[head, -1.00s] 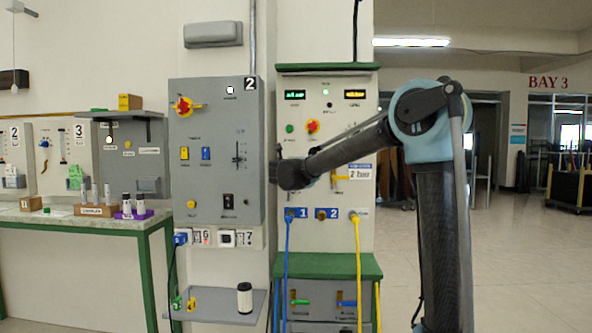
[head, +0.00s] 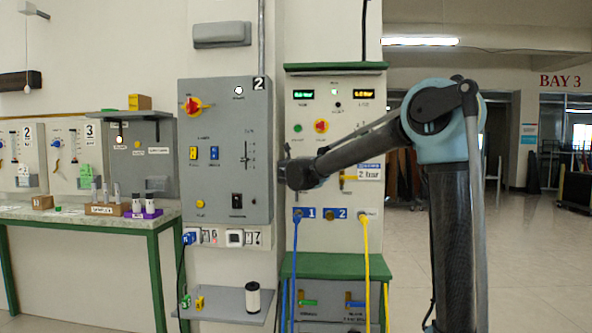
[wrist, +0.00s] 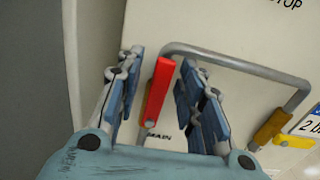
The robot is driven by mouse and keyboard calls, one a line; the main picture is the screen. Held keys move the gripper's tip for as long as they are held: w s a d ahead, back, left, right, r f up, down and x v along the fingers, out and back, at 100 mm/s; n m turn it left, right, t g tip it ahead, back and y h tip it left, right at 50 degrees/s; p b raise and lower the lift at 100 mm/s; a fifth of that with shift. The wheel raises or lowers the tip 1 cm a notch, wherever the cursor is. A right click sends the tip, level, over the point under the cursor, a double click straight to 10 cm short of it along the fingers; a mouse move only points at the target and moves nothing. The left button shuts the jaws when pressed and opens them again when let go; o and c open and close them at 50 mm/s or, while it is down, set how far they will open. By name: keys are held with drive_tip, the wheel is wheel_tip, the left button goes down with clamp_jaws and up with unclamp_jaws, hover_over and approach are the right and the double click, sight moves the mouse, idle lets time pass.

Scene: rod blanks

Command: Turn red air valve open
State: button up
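The red valve handle (wrist: 159,92) is a flat lever standing nearly upright, slightly tilted, on the cream panel in the wrist view. A "MAIN" label shows below it. My gripper (wrist: 161,64) is open, with one blue-padded finger on each side of the handle. A gap shows between the handle and each finger. In the head view, my gripper end (head: 298,174) is in front of the left edge of the cream panel (head: 340,225) and hides the red handle.
A grey pipe (wrist: 235,62) runs right from behind the handle to a yellow valve lever (wrist: 270,126), close to my right finger. The grey cabinet (head: 226,120) stands just left. Blue (head: 292,262) and yellow (head: 366,262) hoses hang below. The floor at right is open.

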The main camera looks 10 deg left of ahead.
drive_tip(key=s+d, duration=0.1)
drive_tip(key=s, duration=1)
drive_tip(key=shift+s, duration=0.2)
drive_tip(key=shift+d, duration=0.1)
